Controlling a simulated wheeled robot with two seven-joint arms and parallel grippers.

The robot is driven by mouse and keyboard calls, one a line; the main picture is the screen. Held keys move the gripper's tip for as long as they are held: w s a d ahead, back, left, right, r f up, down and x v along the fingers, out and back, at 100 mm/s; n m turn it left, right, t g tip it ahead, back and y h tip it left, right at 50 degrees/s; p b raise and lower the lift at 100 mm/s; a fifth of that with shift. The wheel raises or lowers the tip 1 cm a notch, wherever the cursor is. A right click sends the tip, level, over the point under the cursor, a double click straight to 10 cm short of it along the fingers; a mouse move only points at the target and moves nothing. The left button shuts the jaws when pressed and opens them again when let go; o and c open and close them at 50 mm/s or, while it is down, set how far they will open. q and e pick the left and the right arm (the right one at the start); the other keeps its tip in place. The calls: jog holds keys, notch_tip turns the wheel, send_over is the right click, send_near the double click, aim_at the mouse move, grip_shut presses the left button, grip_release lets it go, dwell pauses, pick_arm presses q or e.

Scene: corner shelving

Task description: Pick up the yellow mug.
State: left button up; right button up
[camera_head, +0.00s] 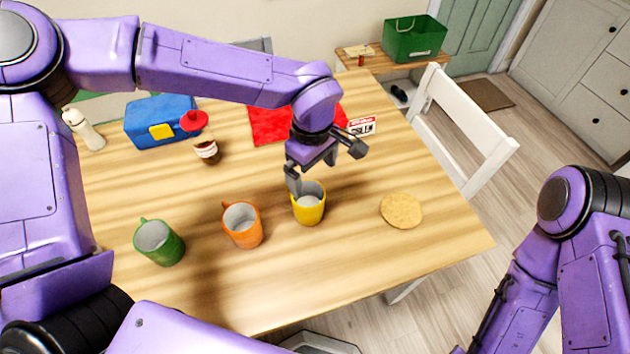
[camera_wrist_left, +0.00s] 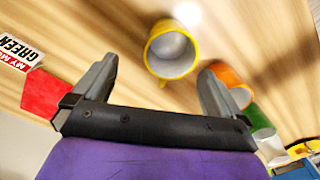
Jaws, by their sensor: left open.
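The yellow mug (camera_head: 309,209) stands upright on the wooden table, to the right of the orange mug (camera_head: 242,226) and the green mug (camera_head: 159,243). My left gripper (camera_head: 322,171) is above and just behind the yellow mug, with one finger overlapping its rim in the head view. In the left wrist view the yellow mug (camera_wrist_left: 171,49) lies ahead between the two open fingers, apart from both. The left gripper (camera_wrist_left: 157,85) is open and empty there. My right arm shows at the right edge of the head view, but its gripper is out of frame.
A round tan coaster (camera_head: 402,210) lies to the right of the yellow mug. Behind are a blue box (camera_head: 158,122), a bottle with a red top (camera_head: 206,150), a red mat (camera_head: 268,124) and a name card (camera_head: 362,126). A white chair (camera_head: 468,135) stands beyond the table's right edge.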

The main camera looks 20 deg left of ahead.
aim_at(307, 198)
pick_arm(q)
jog(key=f, duration=0.3)
jog(key=a+f, duration=0.1)
jog(key=f, duration=0.2)
jog(key=s+f, duration=0.1)
jog(key=f, duration=0.2)
jog(key=shift+a+f+p, duration=0.15)
jog(key=shift+p, duration=0.15)
jog(key=shift+s+f, duration=0.1)
jog(key=shift+f, duration=0.05)
jog(key=shift+s, duration=0.15)
jog(key=c, duration=1.1)
jog(key=shift+r, duration=0.2)
